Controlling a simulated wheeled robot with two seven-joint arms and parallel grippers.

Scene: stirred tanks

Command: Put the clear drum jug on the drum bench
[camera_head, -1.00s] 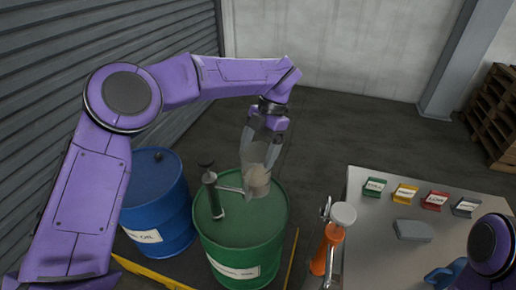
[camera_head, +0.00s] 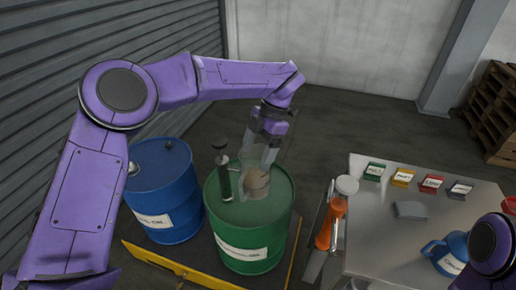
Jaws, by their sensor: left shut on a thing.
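The clear jug (camera_head: 255,181) is see-through, with a brownish patch showing in its lower part. My left gripper (camera_head: 264,150) is shut on it, with the fingers at the jug's upper part. The jug appears upright over the top of the green drum (camera_head: 250,228), beside the dark pump (camera_head: 224,178) and its spout. I cannot tell whether the jug touches the drum or spout. The grey drum bench (camera_head: 385,245) is at the right. My right gripper is out of view; only a purple part of that arm shows at the lower right.
A blue drum (camera_head: 165,205) stands left of the green one, both on a yellow-edged platform (camera_head: 165,262). An orange item with a white top (camera_head: 335,215) is at the bench's left edge. On the bench are a blue jug (camera_head: 447,252), a grey block (camera_head: 410,210) and several coloured labels.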

